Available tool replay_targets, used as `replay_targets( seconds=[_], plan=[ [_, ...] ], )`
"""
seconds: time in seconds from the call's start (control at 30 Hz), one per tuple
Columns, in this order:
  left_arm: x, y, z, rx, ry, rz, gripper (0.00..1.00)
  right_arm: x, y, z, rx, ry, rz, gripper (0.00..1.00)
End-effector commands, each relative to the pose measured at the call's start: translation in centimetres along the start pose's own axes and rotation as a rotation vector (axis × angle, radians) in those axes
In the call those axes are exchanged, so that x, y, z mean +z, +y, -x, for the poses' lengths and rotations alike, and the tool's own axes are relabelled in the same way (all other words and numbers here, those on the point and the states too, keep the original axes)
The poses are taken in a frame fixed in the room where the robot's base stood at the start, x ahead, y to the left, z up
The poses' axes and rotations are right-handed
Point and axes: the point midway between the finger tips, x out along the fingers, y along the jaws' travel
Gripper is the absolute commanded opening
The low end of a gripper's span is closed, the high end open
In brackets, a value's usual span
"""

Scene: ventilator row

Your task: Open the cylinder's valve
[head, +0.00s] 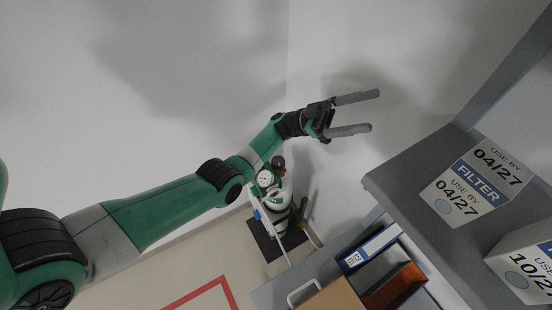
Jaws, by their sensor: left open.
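The cylinder (276,207) is white and dark and stands upright on a dark mat on the floor, near the wall corner. A round white gauge (265,179) sits at its top, with a dark knob (278,162) beside it that looks like the valve. My left arm passes over and partly hides the top of the cylinder. My left gripper (376,111) is open and empty, up and to the right of the cylinder in the picture, with its two grey fingers spread apart and touching nothing. My right gripper is not in view.
A grey shelf (393,188) at the right carries filter boxes (478,181) marked with dates. Below it are a blue-and-white binder (369,247), an orange-brown bin (394,286) and a cardboard box (335,296). A red line (203,293) marks the floor. Open air surrounds the left gripper.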

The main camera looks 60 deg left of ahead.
Motion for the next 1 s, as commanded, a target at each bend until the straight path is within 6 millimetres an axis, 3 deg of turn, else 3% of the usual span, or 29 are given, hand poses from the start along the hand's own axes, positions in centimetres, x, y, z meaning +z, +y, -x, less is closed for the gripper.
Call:
replay_targets(
  seconds=[0.1,0.17,0.27,0.3,0.37,0.4,0.47,0.53,0.63,0.7,0.77,1.0],
  plan=[
    [6.5,-0.5,2.3,0.01,-0.333,0.009,0.98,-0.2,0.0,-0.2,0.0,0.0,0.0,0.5],
    [9.6,-0.6,4.5,0.017,-0.508,0.015,0.98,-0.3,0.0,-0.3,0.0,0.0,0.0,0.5],
    [14.0,-0.8,9.7,0.035,-0.807,0.028,0.98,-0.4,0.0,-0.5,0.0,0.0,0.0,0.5],
    [15.3,-0.8,12.3,0.043,-0.93,0.034,0.98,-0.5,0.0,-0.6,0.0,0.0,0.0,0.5],
    [16.7,-0.7,16.6,0.058,-1.117,0.046,0.98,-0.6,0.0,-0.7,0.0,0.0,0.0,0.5],
    [17.1,-0.7,19.7,0.071,-1.243,0.054,0.98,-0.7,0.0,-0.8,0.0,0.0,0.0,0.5],
    [16.9,-0.6,24.6,0.093,-1.428,0.067,0.98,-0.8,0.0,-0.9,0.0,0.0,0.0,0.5],
    [15.5,-0.5,30.0,0.121,-1.625,0.084,0.98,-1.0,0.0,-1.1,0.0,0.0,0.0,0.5],
    [11.4,-0.6,36.3,0.137,-1.837,0.121,0.98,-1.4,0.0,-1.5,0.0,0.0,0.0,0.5],
    [8.1,-2.4,37.4,0.071,-1.849,0.113,0.98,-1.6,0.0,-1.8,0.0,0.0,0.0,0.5],
    [6.9,-3.1,37.9,0.042,-1.852,0.101,0.98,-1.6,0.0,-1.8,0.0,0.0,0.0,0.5],
    [7.1,-3.0,38.6,0.03,-1.852,0.104,0.98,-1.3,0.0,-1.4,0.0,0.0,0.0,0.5]
  ],
)
